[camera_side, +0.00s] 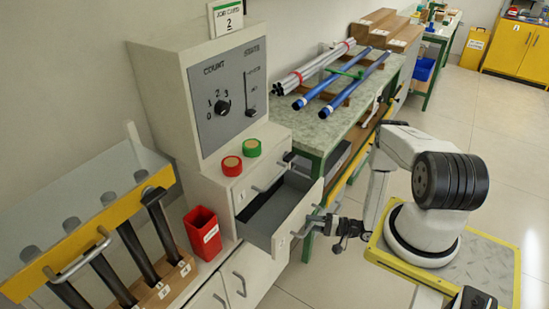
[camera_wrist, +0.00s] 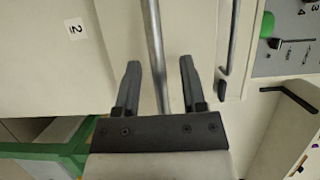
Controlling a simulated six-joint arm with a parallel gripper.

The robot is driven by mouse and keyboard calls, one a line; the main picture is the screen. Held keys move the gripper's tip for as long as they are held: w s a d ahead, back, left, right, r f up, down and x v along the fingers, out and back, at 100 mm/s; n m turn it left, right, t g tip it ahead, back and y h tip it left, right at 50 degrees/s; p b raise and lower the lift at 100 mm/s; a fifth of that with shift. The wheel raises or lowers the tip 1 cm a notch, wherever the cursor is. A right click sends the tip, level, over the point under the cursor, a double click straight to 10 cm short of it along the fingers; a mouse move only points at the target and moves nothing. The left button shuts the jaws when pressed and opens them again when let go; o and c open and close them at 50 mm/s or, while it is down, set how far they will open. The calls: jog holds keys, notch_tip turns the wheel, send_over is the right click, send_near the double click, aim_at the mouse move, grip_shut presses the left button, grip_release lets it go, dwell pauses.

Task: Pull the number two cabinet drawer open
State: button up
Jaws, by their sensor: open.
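The number two drawer stands pulled out from the cabinet, its front (camera_side: 295,223) well clear of the body and its grey, empty-looking inside (camera_side: 270,212) showing. In the wrist view its pale front (camera_wrist: 110,25) carries a "2" label (camera_wrist: 75,28). The drawer's metal bar handle (camera_wrist: 155,45) runs between the two spread fingers of my gripper (camera_wrist: 160,66), with a gap on each side. In the side view my gripper (camera_side: 328,224) is at the drawer front, by the handle; its fingers are small there.
Another drawer with a handle (camera_side: 264,185) is above, shut. Red (camera_side: 232,166) and green (camera_side: 252,148) round items sit on the cabinet ledge. A red bin (camera_side: 203,234) stands left. A green-framed bench (camera_side: 345,120) with rods is behind the open drawer.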

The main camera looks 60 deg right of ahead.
jog(key=w, duration=1.1)
jog(key=shift+w, duration=0.2)
jog(key=v, duration=0.7)
jog(key=shift+s+d, duration=0.1)
jog(key=shift+s, duration=0.25)
jog(key=shift+d+r, duration=0.15)
jog(key=shift+r, duration=0.2)
jog(key=w+d+r+m+t+h, duration=0.1)
jog(key=w+r+m+h, duration=0.2)
jog(key=r, duration=1)
notch_tip(320, 180, up, 14)
jog(key=m+h, duration=0.1)
jog(key=h, duration=0.2)
send_over(307, 209)
jog(key=w+a, duration=0.2)
jog(key=w, duration=0.1)
jog(key=shift+s+a+r+h, duration=0.2)
jog(key=shift+s+a+r, duration=0.05)
jog(key=shift+r, duration=0.25)
jog(key=shift+s+a+r+h, duration=0.2)
jog(key=shift+r, duration=0.3)
